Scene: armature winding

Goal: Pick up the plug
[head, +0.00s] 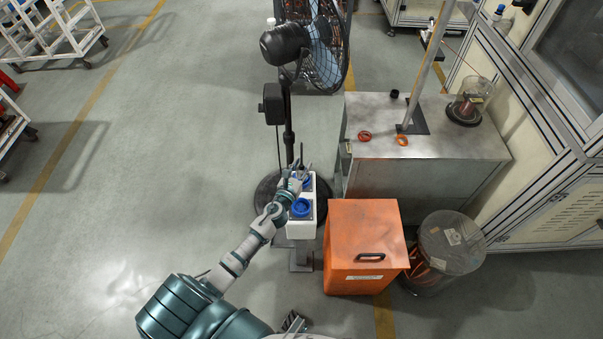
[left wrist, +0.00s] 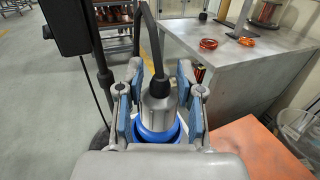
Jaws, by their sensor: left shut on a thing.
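The plug (left wrist: 157,98) is a grey cylinder with a black cable rising from its top. In the left wrist view it stands upright between the blue-padded fingers of my left gripper (left wrist: 155,108), which is shut on it. Its lower end meets a blue ring-shaped socket (left wrist: 158,132); I cannot tell how deep it sits. In the head view my left gripper (head: 297,176) is over the far end of a white socket box (head: 301,229) and mostly hides the plug. A second blue socket (head: 301,207) is on the near end.
A black fan (head: 288,45) stands just behind the box. An orange bin (head: 362,230) is close on the right, with a clear drum (head: 450,243) beyond it. A grey metal table (head: 430,150) holds orange rings.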

